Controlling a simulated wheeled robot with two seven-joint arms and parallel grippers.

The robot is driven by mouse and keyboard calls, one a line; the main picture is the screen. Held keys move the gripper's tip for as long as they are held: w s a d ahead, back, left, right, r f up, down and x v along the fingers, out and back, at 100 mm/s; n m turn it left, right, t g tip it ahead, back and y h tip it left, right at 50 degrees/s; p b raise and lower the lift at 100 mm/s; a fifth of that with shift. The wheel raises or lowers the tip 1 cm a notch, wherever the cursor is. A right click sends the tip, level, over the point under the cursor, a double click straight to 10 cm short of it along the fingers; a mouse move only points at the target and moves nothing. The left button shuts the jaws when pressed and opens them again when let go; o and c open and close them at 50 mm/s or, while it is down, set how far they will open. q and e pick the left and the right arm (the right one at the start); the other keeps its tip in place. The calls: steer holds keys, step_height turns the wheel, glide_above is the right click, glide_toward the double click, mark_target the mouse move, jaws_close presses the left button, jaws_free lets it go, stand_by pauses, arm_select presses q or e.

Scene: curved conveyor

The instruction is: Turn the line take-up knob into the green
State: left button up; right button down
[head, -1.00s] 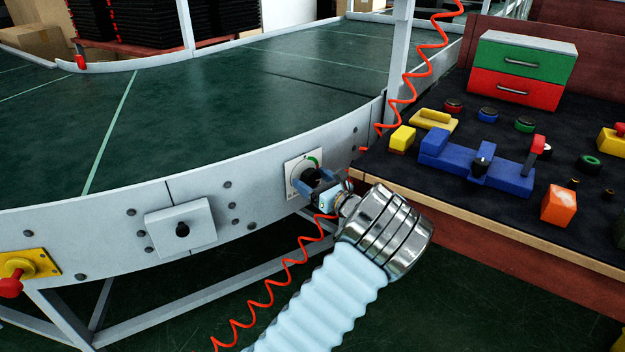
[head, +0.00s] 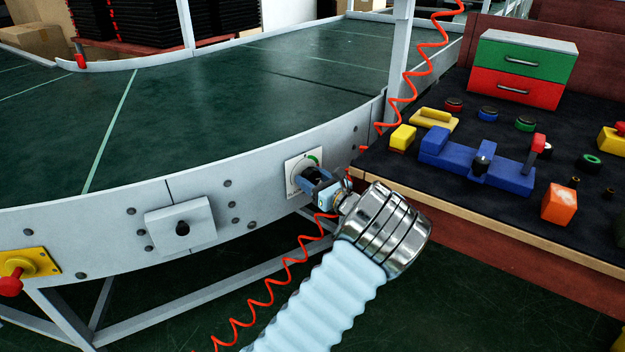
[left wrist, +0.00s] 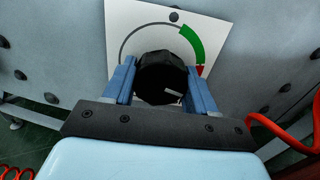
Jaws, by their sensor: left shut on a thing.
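The take-up knob (left wrist: 158,76) is black and round. It sits on a white dial plate (left wrist: 119,37) on the conveyor's side wall; the plate also shows in the head view (head: 291,181). In the left wrist view the dial has a thin grey arc, a green band (left wrist: 192,42) at its upper right and a red mark (left wrist: 201,70) at the band's lower end. A short white line on the knob (left wrist: 173,92) points lower right, outside the green. My left gripper (left wrist: 160,82) is shut on the knob, one blue finger on each side; it also shows in the head view (head: 315,182). My right gripper is out of view.
A coiled red hose (head: 262,306) hangs close to my left arm. A workbench (head: 480,215) with coloured parts stands at the right.

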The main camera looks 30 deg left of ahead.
arm_select(q)
steer(key=shift+f+n+b, duration=0.3)
steer(key=shift+n+b, duration=0.75)
steer(key=shift+n, duration=0.05)
steer(key=n+b, duration=0.6)
steer(key=b, duration=0.1)
steer(key=shift+d+f+n, duration=0.1)
steer(key=shift+n, duration=0.3)
steer(key=shift+r+n+b, duration=0.25)
steer(key=shift+n+b, duration=1.15)
steer(key=shift+b, duration=0.05)
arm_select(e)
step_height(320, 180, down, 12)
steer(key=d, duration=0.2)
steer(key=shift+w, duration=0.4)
arm_select(q)
steer(key=o, duration=1)
steer(key=shift+r, duration=0.1)
steer(key=shift+o, duration=0.2)
